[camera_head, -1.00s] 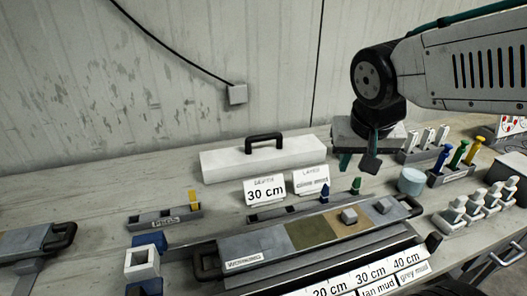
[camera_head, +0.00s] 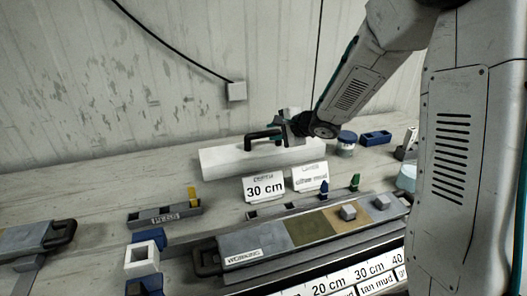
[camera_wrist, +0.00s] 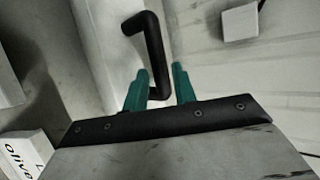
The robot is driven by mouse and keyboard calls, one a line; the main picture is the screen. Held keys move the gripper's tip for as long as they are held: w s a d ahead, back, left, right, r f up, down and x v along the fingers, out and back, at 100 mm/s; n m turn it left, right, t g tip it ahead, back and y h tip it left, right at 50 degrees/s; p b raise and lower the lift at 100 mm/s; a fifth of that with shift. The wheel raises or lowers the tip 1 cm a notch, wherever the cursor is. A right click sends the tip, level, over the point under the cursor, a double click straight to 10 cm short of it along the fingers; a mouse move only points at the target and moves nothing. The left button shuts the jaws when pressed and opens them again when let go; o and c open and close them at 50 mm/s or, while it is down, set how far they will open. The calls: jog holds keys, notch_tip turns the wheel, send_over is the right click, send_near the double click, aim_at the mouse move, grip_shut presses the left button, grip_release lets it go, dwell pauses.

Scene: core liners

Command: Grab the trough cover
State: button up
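The trough cover (camera_head: 225,160) is a long white block with a black bar handle (camera_head: 262,136) on top, lying at the back of the bench near the wall. In the wrist view the handle (camera_wrist: 151,50) runs down toward my gripper (camera_wrist: 160,85). The two green fingers are apart, with the handle's near end between them. I cannot tell whether either finger touches it. In the head view my gripper (camera_head: 281,134) is at the right end of the handle, and the cover rests on the bench.
A long working tray (camera_head: 262,245) lies nearer. A blue-lidded jar (camera_head: 346,142) and a blue block (camera_head: 375,138) are to the right. A wall box (camera_head: 236,91) hangs behind.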

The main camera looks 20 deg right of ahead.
aim_at(260, 145)
jog(key=x, duration=0.7)
jog(key=shift+w+a+f, duration=0.1)
jog(key=shift+a+f, duration=0.15)
jog(key=shift+a, duration=0.05)
grip_shut()
